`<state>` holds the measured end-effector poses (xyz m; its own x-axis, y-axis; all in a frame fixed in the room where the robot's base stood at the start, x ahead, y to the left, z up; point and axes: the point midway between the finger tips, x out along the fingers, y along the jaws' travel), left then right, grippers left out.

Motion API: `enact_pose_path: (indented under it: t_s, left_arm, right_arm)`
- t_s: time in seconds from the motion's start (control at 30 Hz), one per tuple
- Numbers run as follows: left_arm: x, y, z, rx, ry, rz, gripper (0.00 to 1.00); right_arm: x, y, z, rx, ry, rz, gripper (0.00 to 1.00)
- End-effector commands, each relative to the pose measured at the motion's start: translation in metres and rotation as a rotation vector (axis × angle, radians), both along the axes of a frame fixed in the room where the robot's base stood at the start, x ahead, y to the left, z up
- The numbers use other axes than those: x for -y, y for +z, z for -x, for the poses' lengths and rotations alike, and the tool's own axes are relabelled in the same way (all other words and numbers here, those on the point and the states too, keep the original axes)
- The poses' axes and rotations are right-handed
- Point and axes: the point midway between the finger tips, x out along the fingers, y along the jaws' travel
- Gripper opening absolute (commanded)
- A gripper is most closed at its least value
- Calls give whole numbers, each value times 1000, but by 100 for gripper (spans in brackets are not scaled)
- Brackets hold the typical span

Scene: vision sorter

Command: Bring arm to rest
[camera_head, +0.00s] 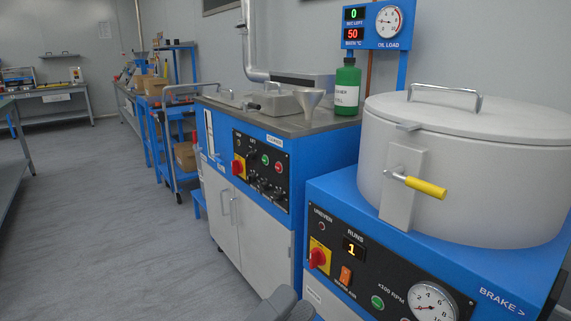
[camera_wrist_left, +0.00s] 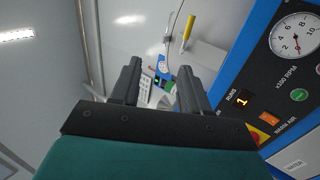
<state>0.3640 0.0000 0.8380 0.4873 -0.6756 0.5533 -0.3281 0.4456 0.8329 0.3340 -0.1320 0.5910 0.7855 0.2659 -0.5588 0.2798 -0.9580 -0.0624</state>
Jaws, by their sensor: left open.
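My left gripper (camera_head: 288,304) shows only as grey tips at the bottom edge of the head view, in front of the blue machine with the white drum. In the left wrist view my left gripper (camera_wrist_left: 159,68) has its two dark fingers apart, with nothing between them. The fingers appear clear of the machine. My right gripper is in neither view.
The white lidded drum (camera_head: 465,150) has a yellow-handled latch (camera_head: 426,187) and sits on a blue machine (camera_head: 340,205) at right. Behind it stands a blue-and-white bench (camera_head: 225,205) with a green bottle (camera_head: 346,88) and funnel (camera_head: 310,101). Grey floor (camera_head: 100,220) is clear at left.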

Motion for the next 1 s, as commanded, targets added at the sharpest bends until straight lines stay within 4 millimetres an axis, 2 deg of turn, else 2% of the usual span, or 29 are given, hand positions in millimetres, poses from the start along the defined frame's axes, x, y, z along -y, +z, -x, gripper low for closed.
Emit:
enact_pose_path:
  t_s: [0.03, 0.17, 0.27, 0.4, 0.47, 0.6, 0.67, 0.7, 0.73, 0.8, 0.9, 1.0]
  left_arm:
    - [-4, 13, -12, -160, -20, 99, 45]
    - [-20, 14, -40, -564, -82, 387, 45]
    - [-35, 8, -56, -869, -132, 664, 45]
    - [-60, -11, -69, -1271, -210, 1160, 45]
    - [-70, -22, -69, -1416, -246, 1406, 45]
    - [-95, -49, -58, -1639, -340, 2049, 45]
    - [-106, -59, -48, -1672, -390, 2352, 45]
    - [-113, -66, -41, -1664, -427, 2563, 45]
    - [-118, -70, -34, 1568, 439, -2602, 45]
    - [-131, -80, -17, 1217, 432, -2471, 45]
    - [-149, -91, 7, 779, 439, -2281, 45]
    - [-162, -98, 29, 454, 457, -2117, 45]
  right_arm:
    - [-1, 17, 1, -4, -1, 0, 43]
    - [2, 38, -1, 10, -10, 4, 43]
    - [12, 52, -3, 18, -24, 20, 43]
    - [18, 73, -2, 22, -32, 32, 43]
    - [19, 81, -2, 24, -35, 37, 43]
    - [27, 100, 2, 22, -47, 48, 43]
    - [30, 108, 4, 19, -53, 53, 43]
    - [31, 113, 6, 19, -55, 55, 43]
    - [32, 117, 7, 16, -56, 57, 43]
    - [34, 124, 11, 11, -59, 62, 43]
    - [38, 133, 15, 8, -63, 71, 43]
    - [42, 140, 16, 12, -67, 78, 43]
